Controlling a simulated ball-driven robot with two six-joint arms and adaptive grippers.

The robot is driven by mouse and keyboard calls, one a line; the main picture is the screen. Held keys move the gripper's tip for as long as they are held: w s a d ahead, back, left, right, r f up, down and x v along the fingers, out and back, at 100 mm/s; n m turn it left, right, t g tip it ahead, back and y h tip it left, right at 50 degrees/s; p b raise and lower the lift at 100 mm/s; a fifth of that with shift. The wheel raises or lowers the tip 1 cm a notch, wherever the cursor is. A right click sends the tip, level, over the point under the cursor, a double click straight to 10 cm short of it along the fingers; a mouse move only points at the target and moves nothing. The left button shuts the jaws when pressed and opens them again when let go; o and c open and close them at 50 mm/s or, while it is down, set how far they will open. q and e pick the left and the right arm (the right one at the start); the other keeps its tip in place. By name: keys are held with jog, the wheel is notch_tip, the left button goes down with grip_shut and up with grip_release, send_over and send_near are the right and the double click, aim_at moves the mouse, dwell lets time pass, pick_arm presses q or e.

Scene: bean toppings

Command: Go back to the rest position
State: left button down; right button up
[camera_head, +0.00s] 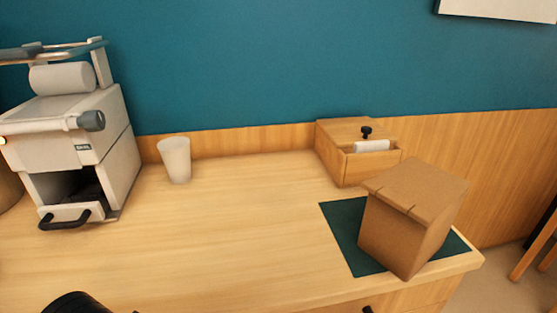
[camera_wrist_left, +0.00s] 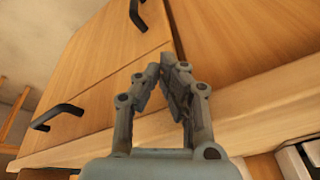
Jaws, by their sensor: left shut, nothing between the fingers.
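My left gripper (camera_wrist_left: 167,64) shows in the left wrist view with its grey fingers closed together at the tips and nothing between them. It is in front of the wooden counter's cabinet fronts (camera_wrist_left: 215,30), and no object is near its tips. In the head view a black rounded part, probably of my left arm, shows at the bottom left edge. The left fingers do not show there. My right gripper is in neither view.
A white machine (camera_head: 90,140) stands at the left of the wooden counter (camera_head: 200,235), near a white cup (camera_head: 175,160). A wooden box (camera_head: 340,135) stands at the back. Black handles (camera_wrist_left: 58,115) stick out from the cabinet fronts.

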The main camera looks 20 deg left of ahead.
pick_arm(q)
jog(key=s+a+f+g+b, duration=0.1)
jog(key=s+f+b, duration=0.3)
jog(key=f, duration=0.9)
jog(key=s+a+f+b, duration=0.1)
jog(key=s+f, duration=0.4)
jog(key=f, duration=0.8)
jog(key=s+f+g+b, duration=0.1)
jog(key=s+f+b, duration=0.2)
jog(key=s+f, duration=0.7)
jog(key=s, duration=0.3)
